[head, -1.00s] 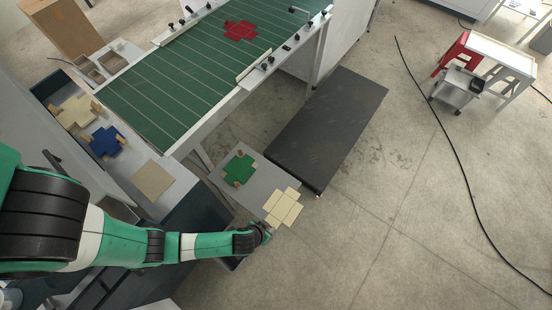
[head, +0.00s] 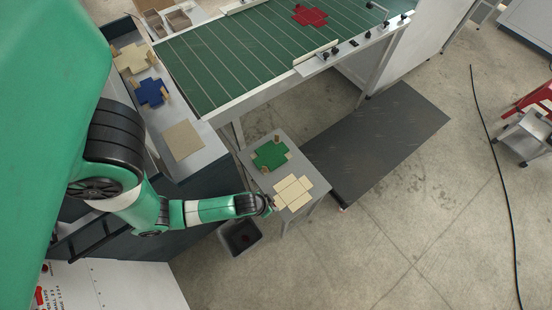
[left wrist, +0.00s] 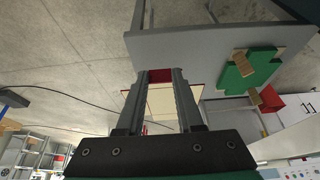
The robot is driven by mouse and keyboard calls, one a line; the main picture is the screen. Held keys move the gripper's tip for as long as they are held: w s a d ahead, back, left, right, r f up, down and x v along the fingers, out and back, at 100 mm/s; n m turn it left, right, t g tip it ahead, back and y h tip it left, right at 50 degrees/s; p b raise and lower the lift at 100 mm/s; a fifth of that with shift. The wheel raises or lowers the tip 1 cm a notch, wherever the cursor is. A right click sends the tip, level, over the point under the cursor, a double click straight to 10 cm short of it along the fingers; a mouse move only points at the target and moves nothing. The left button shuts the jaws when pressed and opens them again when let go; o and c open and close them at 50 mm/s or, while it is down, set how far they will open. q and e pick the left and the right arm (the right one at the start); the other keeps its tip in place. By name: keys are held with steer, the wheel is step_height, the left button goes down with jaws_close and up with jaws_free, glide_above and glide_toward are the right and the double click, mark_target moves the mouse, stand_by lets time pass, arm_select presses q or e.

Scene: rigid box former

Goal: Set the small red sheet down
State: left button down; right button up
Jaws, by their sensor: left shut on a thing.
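My left gripper (head: 273,204) is shut on a cross-shaped sheet (head: 293,192) by its near edge. The sheet shows a cream face with fold lines in the head view. In the left wrist view, red strips (left wrist: 160,76) and cream panels show between the fingers. The sheet is over the front part of a small grey table (head: 311,171); I cannot tell whether it touches the top. Another red cross-shaped sheet (head: 309,15) lies on the green belt (head: 235,55). My right gripper is not in view.
A green cross-shaped sheet (head: 270,155) lies on the small table among wooden blocks (head: 277,138). A dark flat platform (head: 385,140) is right of the table. A blue sheet (head: 151,92) and tan square (head: 184,140) lie on the left bench.

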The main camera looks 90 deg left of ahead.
arm_select(q)
steer(key=shift+w+a+f, duration=0.15)
steer(key=shift+a+f, duration=0.15)
steer(key=shift+a, duration=0.3)
steer(key=shift+w+a+f, duration=0.1)
steer(key=shift+a+f, duration=0.15)
steer(key=shift+a, duration=0.3)
steer(key=b, duration=0.2)
glide_above(275, 194)
steer(key=d, duration=0.1)
steer(key=f, duration=0.5)
steer(key=shift+d+f, duration=0.2)
steer(key=shift+f, duration=0.05)
steer(key=f, duration=0.1)
steer(key=f+b, duration=0.2)
steer(key=shift+a, duration=0.25)
steer(key=shift+f, duration=0.3)
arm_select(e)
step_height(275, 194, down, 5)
arm_select(q)
steer(key=shift+f, duration=0.15)
steer(key=c, duration=0.5)
jaws_free()
steer(key=shift+c, duration=0.2)
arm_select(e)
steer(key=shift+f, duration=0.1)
